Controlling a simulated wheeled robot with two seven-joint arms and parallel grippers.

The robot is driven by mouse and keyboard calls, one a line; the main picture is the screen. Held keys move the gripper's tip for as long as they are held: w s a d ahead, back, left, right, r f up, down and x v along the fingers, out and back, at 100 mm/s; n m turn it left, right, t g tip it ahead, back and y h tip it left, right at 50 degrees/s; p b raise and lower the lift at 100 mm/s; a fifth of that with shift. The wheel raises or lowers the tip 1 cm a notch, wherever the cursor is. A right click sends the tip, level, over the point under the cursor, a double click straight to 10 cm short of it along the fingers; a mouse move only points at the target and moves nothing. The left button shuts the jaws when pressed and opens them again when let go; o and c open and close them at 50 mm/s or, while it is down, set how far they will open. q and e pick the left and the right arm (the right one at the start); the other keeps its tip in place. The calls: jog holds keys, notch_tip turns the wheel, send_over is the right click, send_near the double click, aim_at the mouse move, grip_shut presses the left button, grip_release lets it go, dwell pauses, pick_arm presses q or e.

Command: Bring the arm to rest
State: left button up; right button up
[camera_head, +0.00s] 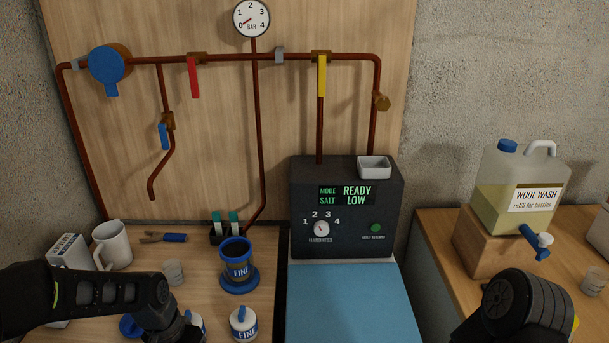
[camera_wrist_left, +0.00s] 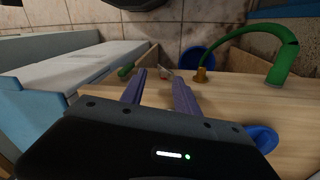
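My left arm comes in from the left in the head view, over the left worktop, and its fingers are hidden there. In the left wrist view my left gripper (camera_wrist_left: 160,90) has its two fingers apart, with nothing held between them. A wooden surface shows beyond and below the fingers. Part of my right arm shows at the lower right of the head view, in front of the right worktop; its gripper is out of view.
Near my left arm stand a white mug (camera_head: 113,246), a blue FINE container (camera_head: 237,262), a FINE jar (camera_head: 243,323) and a clear cup (camera_head: 174,272). A dark control box (camera_head: 346,260) stands mid-scene. A wool wash jug (camera_head: 520,185) sits on a wooden block (camera_head: 490,250) at right.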

pick_arm(q)
jog(key=s+d+f+n+h, duration=0.1)
jog(key=s+d+f+n, duration=0.1)
jog(key=s+d+f, duration=0.5)
jog(key=s+d+f+n+h, duration=0.1)
jog(key=s+d+f+n, duration=0.1)
jog(key=s+d+f, duration=0.6)
notch_tip(320, 180, down, 6)
jog(key=shift+s+d+r+h, duration=0.25)
jog(key=shift+s+d+h, duration=0.05)
jog(key=shift+d, duration=0.8)
